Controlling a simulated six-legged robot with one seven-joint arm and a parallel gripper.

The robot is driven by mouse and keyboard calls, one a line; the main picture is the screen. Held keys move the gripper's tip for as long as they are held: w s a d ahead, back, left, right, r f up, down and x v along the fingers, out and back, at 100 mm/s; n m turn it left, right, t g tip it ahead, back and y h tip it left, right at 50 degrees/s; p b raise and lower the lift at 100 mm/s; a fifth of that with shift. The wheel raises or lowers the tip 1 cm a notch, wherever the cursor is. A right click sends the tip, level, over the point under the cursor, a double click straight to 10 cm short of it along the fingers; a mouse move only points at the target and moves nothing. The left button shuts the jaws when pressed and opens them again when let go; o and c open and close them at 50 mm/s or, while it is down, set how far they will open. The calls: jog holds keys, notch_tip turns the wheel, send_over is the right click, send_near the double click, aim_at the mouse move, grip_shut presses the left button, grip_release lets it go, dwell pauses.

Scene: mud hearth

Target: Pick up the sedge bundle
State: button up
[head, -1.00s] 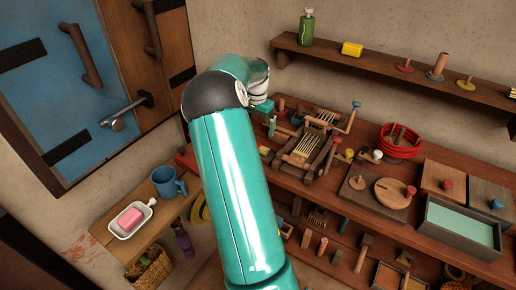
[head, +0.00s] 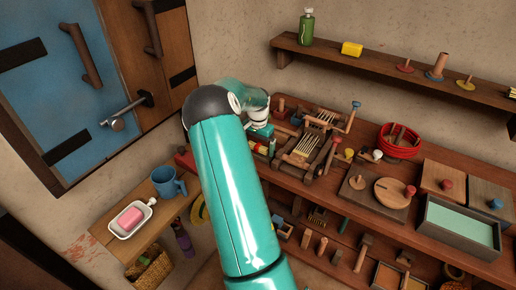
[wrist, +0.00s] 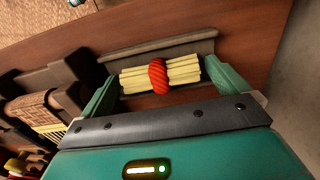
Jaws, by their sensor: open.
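The sedge bundle (wrist: 160,75) shows in the wrist view as pale yellow stalks bound round the middle with a red wrap. My gripper (wrist: 161,80) is open, with one teal finger near each end of the bundle. The fingers look close to the stalk ends, but I cannot tell whether they touch. In the head view, my gripper (head: 261,133) is over the left part of the workbench, and the bundle is mostly hidden beneath it.
A wooden frame with pale rods (head: 305,147) stands close to the right of my gripper. A red coil (head: 400,141), a round wooden disc (head: 392,193) and a grey tray (head: 425,224) lie farther right. A wall shelf (head: 400,75) runs above the bench.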

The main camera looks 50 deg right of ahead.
jog(key=c, duration=0.9)
